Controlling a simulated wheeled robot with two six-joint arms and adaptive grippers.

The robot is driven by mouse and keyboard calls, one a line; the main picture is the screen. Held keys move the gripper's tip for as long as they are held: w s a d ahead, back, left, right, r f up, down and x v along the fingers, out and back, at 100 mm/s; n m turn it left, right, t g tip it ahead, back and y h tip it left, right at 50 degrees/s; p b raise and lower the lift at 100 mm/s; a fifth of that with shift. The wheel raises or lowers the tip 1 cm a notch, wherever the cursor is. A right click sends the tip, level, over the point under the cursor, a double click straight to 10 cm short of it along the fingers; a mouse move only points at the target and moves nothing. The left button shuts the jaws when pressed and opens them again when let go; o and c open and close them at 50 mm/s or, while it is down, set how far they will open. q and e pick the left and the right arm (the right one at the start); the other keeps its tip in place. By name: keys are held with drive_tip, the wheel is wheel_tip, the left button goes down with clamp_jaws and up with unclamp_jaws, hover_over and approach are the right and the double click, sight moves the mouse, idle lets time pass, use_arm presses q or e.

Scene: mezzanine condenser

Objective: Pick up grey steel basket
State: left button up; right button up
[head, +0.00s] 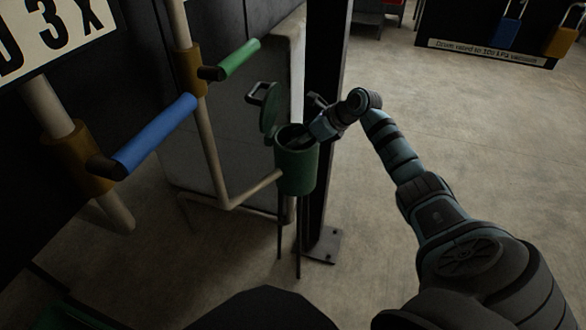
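A green pot (296,170) on thin legs stands in the middle of the head view, joined to a pale pipe. Its round green lid (270,112), with a handle, is swung up on the left side. My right gripper (308,136) reaches in from the right and is at the pot's open mouth, tilted downward. Its fingertips are dark and partly hidden at the rim, so I cannot tell whether they are open or shut. I cannot make out a grey steel basket; the inside of the pot is dark and partly covered by the gripper. My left gripper is not in view.
A dark steel post (325,190) stands right behind the pot. Pale pipes at left carry a blue lever (153,135) and a green lever (240,58), both sticking out. A dark board (490,35) with blue and orange padlocks is at top right. The floor at right is clear.

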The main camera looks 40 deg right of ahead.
drive_tip(key=shift+r, duration=0.1)
drive_tip(key=shift+s+r, duration=0.1)
drive_tip(key=shift+s, duration=0.05)
drive_tip(key=shift+c, duration=1.1)
clamp_jaws()
drive_tip(key=shift+r, duration=0.1)
